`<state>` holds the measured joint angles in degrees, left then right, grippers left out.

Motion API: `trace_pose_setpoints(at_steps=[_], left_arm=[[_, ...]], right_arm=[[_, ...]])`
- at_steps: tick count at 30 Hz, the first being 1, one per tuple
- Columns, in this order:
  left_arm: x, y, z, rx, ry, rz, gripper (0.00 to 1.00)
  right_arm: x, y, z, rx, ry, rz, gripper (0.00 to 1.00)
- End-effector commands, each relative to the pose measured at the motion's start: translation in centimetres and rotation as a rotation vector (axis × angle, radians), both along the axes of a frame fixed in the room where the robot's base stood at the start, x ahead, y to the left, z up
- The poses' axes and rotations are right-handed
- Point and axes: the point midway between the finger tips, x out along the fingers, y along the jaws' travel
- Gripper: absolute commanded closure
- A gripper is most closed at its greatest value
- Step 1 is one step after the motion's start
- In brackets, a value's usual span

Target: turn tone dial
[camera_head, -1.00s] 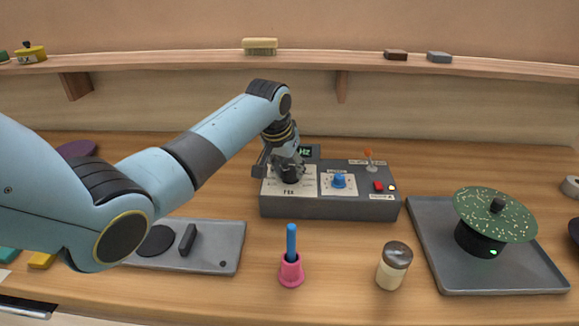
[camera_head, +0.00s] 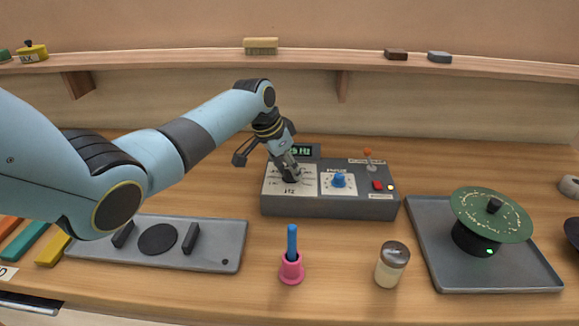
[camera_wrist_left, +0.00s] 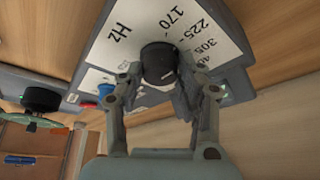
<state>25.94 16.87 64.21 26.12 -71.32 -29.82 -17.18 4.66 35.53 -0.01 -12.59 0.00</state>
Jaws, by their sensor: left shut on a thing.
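The tone dial is a black knob (camera_wrist_left: 158,62) on a white panel marked with numbers and "Hz" in the left wrist view. In the head view the panel (camera_head: 284,187) is on the left part of a grey box (camera_head: 330,208), and my gripper mostly covers the knob. My left gripper (camera_wrist_left: 160,86) is shut on the dial, one finger on each side. In the head view it reaches down to the panel from behind and above, its wrist tilted (camera_head: 289,174). A small green display (camera_head: 301,151) behind the panel is partly hidden. My right gripper is not in view.
A green patterned disc (camera_head: 480,222) stands on a grey tray (camera_head: 425,257). A pink holder (camera_head: 291,270) and jar (camera_head: 391,266) stand in front.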

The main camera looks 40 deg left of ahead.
Motion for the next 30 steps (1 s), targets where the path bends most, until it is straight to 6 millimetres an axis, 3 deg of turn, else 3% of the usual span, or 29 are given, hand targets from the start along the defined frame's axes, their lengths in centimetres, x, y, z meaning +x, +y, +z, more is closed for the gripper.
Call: trace_pose_setpoints(at_steps=[10,11,16,25,30], left_arm=[[0.0,0.0,0.0,0.0,-0.001,-0.003,0.97],[0.0,0.0,0.0,0.0,-0.001,-0.003,0.63],[0.0,0.0,0.0,-0.001,-0.001,-0.002,0.43],[0.0,0.1,0.2,0.0,-0.001,-0.003,0.43],[-0.8,0.5,2.1,0.004,-0.002,-0.003,0.43]], right_arm=[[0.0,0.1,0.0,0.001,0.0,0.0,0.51],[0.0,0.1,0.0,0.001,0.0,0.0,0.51],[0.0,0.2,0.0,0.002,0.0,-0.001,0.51],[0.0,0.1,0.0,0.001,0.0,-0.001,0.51],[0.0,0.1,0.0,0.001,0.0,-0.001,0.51]])
